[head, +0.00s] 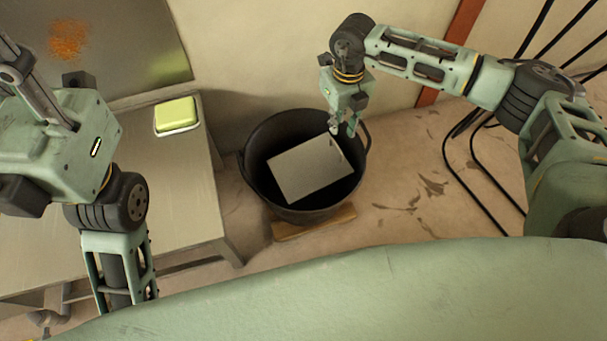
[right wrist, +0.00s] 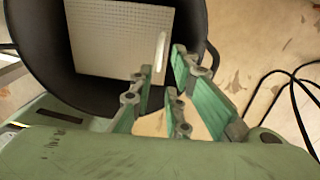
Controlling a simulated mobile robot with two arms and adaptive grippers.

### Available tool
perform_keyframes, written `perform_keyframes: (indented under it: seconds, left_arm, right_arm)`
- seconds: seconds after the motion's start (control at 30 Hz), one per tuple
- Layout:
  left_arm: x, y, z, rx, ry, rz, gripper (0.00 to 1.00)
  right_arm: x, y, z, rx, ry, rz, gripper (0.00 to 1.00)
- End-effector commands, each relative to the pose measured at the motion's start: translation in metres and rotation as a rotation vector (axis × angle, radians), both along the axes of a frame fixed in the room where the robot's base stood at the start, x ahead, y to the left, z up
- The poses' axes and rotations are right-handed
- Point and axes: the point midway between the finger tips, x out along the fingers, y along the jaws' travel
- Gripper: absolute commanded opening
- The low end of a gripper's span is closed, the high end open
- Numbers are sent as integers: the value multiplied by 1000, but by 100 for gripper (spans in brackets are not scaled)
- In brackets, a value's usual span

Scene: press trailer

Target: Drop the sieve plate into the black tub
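The sieve plate (head: 308,170) is a pale, finely perforated rectangle with a small handle near one edge. In the head view it lies within the rim of the black tub (head: 262,200), apparently inside it; how deep I cannot tell. My right gripper (head: 343,130) is over the tub's far right part, near the handle edge. In the right wrist view, the plate (right wrist: 118,38) and its light handle (right wrist: 161,52) show beyond the fingers (right wrist: 165,72), which are spread with a gap between them. The black tub (right wrist: 40,60) surrounds the plate there. My left gripper does not show.
The tub stands on a wooden board (head: 315,224) on the stained floor. A table (head: 190,215) on the left carries a yellow-green block (head: 175,113) on a tray. Black cables (head: 480,165) hang and loop at the right. The wall is close behind the tub.

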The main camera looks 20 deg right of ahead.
Motion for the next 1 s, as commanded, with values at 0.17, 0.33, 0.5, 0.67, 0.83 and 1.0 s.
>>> perform_keyframes:
  seconds: [0.17,0.33,0.5,0.67,0.83,1.0]
  left_arm:
    - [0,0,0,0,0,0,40]
    - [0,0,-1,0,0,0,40]
    - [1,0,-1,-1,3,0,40]
    - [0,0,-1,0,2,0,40]
    - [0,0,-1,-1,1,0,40]
    - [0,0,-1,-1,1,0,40]
  right_arm:
    - [-1,0,-1,-1,2,0,28]
    - [-2,-2,-4,-5,7,0,28]
    - [-1,-1,5,-4,4,0,28]
    - [0,-1,34,-2,0,0,28]
    - [0,0,71,-2,0,1,28]
    - [0,0,101,-2,1,0,28]
